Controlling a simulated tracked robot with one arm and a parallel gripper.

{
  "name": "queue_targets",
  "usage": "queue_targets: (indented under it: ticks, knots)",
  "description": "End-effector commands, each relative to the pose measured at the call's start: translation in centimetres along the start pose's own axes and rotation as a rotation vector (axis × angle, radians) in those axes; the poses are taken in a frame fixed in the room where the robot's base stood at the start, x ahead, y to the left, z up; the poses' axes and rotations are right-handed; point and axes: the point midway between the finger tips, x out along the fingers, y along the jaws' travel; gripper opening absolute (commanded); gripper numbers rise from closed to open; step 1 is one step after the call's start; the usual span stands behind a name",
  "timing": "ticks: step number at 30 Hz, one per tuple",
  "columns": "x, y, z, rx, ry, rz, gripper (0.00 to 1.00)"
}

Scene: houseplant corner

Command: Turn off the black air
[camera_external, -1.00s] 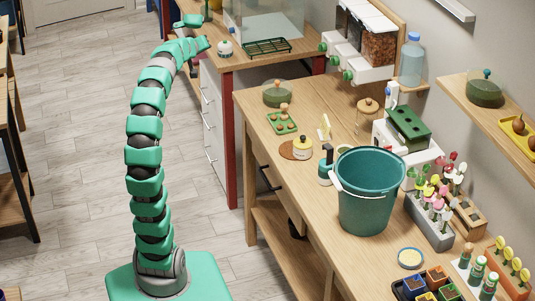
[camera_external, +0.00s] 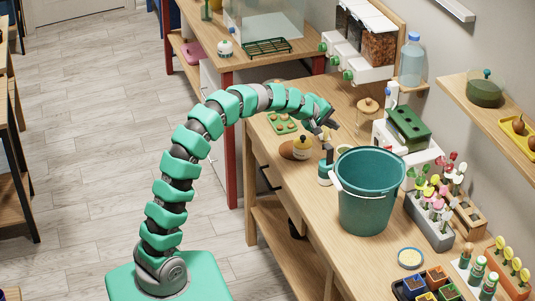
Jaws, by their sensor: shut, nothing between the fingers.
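I cannot pick out a black air device for certain in this view. My gripper (camera_external: 331,121) is dark and shut, with nothing in it. It hangs over the wooden bench (camera_external: 345,105), above and behind the teal bucket (camera_external: 368,205). A white machine with a dark green top (camera_external: 408,128) and a blue-tipped white post (camera_external: 392,92) stands to the right of my gripper, apart from it. My arm hides part of the bench behind it.
Dispensers with green knobs (camera_external: 348,75) and a water bottle (camera_external: 411,58) are at the back right. A flower rack (camera_external: 431,222) is right of the bucket.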

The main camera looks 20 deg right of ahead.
Motion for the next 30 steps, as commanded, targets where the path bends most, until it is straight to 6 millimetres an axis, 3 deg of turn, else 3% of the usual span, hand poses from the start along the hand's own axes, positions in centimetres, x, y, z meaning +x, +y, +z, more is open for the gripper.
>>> queue_targets:
  ticks: [3, 6, 20, 30]
  knots:
    - [1.8, -0.2, 2.2, -0.018, -0.034, -0.01, 0.0]
    - [2.4, -0.2, 3.0, -0.026, -0.045, -0.012, 0.0]
    - [2.8, -0.2, 3.1, -0.028, -0.046, -0.011, 0.0]
    - [6.8, -0.5, 3.3, -0.027, -0.047, -0.014, 0.0]
